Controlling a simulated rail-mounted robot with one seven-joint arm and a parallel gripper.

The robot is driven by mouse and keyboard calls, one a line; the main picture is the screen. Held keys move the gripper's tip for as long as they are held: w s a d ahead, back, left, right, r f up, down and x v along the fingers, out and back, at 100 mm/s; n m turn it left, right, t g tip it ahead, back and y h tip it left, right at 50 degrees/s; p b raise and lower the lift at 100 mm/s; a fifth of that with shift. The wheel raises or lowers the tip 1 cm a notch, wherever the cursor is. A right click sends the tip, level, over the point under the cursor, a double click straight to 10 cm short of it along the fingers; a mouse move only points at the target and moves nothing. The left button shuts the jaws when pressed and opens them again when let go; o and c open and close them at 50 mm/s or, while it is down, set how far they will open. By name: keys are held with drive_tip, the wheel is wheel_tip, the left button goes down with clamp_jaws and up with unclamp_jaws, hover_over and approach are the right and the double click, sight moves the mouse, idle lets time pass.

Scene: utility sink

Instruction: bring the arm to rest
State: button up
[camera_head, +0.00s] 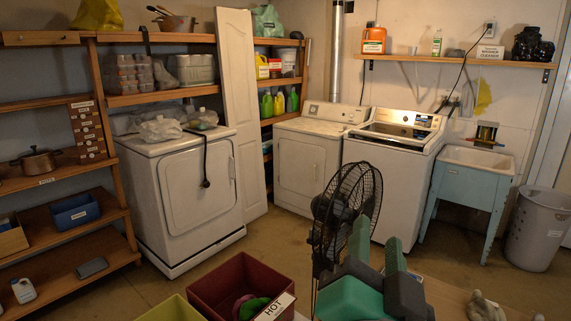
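Part of my arm (358,292), green and dark grey, rises from the bottom edge right of centre in the head view. It looks folded close to my body. In the picture, the arm overlaps the lower part of a black fan (345,205).
A dark red bin (232,278) labelled HOT stands left of the arm, beside a yellow-green bin (172,309). Behind are a dryer (200,188), two more white machines, a blue sink (468,185) and a grey basket (537,230). Bare floor shows between.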

drive_tip(key=s+a+r+n+t+y, duration=0.55)
drive_tip(key=s+a+n, duration=0.35)
drive_tip(key=a, duration=0.2)
wheel_tip(320, 180, up, 21)
drive_tip(key=s+a+n+y+p, duration=0.1)
drive_tip(key=a+p, duration=0.1)
drive_tip(key=p, duration=1.7)
drive_tip(key=shift+s+n, duration=0.35)
drive_tip(key=shift+n, duration=0.05)
